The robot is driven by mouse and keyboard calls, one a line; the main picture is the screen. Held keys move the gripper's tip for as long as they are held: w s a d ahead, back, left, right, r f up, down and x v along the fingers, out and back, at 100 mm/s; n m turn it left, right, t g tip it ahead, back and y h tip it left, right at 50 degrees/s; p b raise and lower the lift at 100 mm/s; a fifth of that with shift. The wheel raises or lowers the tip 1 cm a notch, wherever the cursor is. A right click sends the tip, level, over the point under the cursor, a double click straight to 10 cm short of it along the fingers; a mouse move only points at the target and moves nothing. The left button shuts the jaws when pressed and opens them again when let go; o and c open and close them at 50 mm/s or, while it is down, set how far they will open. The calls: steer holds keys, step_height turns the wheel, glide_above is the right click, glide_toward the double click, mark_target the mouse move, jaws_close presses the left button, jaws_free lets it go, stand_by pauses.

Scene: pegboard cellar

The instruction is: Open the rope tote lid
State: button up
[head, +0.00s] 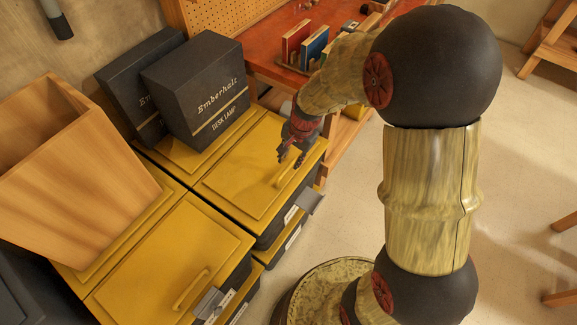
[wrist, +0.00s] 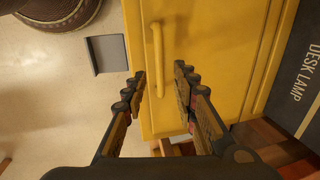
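Two yellow-lidded totes stand side by side in front in the head view. My gripper (head: 291,157) is over the far tote's lid (head: 235,170), close to its bar handle (head: 288,173). In the wrist view my gripper (wrist: 160,75) is open, with its fingertips either side of the line of the handle (wrist: 158,58). I cannot tell whether they touch it. The lid (wrist: 205,55) looks shut. The near tote's lid (head: 170,262) is shut too, with its own handle (head: 191,289). The front labels are too small to read, so I cannot tell which tote holds rope.
Two dark desk lamp boxes (head: 197,88) stand on the lids behind. A wooden bin (head: 70,165) stands on the left. A red-topped bench (head: 265,50) with books is beyond the totes. The floor (head: 520,170) at right is mostly clear.

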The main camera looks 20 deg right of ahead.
mark_target(288, 168)
steer(key=f, duration=0.1)
steer(key=f+b, duration=0.1)
steer(key=f, duration=0.2)
steer(key=shift+w+a+f+b, duration=0.25)
steer(key=shift+w+f+b, duration=0.05)
steer(key=shift+w, duration=0.05)
steer(key=shift+c, duration=0.5)
jaws_close()
